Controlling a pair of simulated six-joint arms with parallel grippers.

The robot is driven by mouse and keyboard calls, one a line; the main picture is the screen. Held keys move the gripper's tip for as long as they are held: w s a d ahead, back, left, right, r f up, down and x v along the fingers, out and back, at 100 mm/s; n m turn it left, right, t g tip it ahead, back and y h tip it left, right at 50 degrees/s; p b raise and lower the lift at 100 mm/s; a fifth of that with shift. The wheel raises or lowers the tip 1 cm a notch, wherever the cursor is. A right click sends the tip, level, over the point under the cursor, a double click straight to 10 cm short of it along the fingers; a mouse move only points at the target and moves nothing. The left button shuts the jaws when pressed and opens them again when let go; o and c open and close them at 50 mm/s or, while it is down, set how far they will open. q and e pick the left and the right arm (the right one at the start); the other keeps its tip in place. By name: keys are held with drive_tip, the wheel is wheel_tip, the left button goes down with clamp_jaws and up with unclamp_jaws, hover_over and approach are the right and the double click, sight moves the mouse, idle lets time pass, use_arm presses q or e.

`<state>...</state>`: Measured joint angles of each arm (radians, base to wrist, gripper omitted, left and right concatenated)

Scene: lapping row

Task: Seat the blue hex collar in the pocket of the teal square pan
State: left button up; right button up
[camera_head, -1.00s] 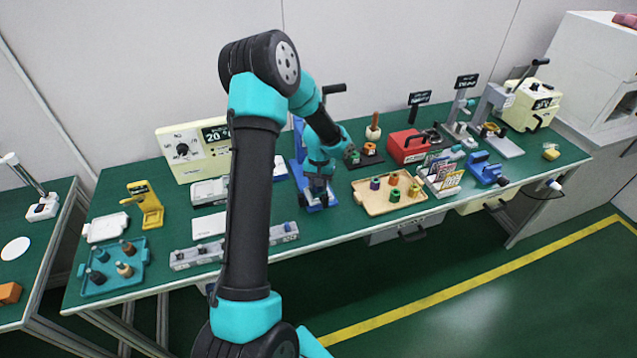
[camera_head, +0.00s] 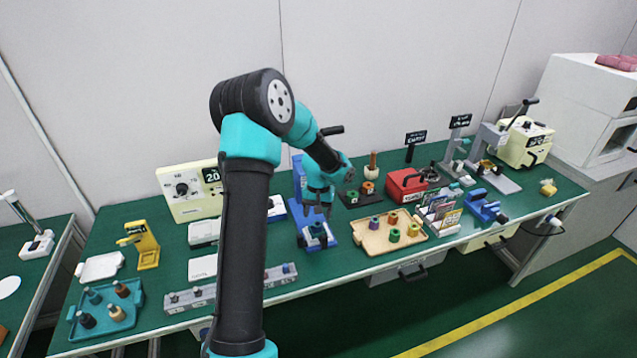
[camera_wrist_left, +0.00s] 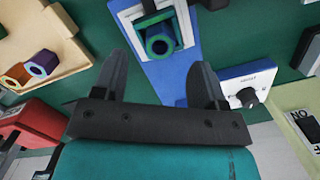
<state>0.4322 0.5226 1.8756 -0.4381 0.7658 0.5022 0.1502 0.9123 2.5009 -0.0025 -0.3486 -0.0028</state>
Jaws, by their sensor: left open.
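In the left wrist view, a blue ring, which looks like the blue hex collar (camera_wrist_left: 147,44), shows inside the teal-green outline of the square pan (camera_wrist_left: 177,36). Its hole faces the camera. I cannot tell how deep it sits. The pan is on the blue press base (camera_wrist_left: 165,80), which also shows in the head view (camera_head: 337,237). My left gripper (camera_wrist_left: 162,62) is open, with its two fingers apart and nothing between them. In the head view the left gripper (camera_head: 319,208) hangs just above the collar. My right gripper is out of view.
A wooden tray (camera_head: 378,243) with several colored collars stands right of the press. A white box with a knob (camera_wrist_left: 255,85) stands on the press's other side. A grey strip (camera_head: 210,293) lies front left, and a teal tray (camera_head: 75,327) with pegs lies farther left.

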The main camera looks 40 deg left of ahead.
use_arm(q)
wheel_tip(320, 180, up, 12)
drive_tip(key=w, duration=0.1)
drive_tip(key=shift+a+r, duration=0.25)
drive_tip(key=shift+a, duration=0.2)
drive_tip(key=shift+w, duration=0.1)
idle(0.5)
